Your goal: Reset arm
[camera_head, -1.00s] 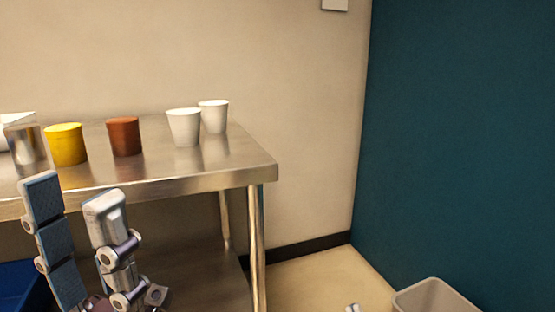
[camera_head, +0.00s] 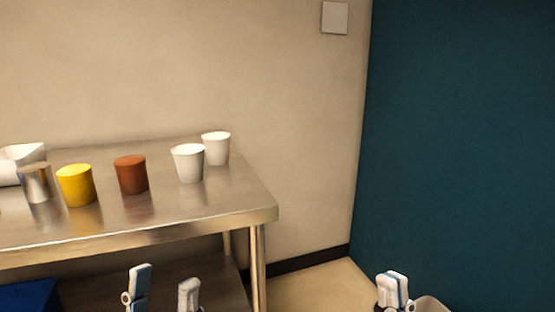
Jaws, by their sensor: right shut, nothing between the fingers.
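My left gripper (camera_head: 163,288) shows at the bottom of the head view, in front of the steel table (camera_head: 160,222). Its two fingers point up and stand apart, open, with nothing between them. My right gripper (camera_head: 393,287) is at the bottom right, in front of the bin, with its fingers together and empty. Both arms below the grippers are out of the picture.
On the table stand a metal cup (camera_head: 37,184), a yellow cup (camera_head: 76,186), a brown cup (camera_head: 131,175) and two white cups (camera_head: 188,163) (camera_head: 216,148). A white container (camera_head: 22,163) is at the left. A bin (camera_head: 432,304) stands at the lower right.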

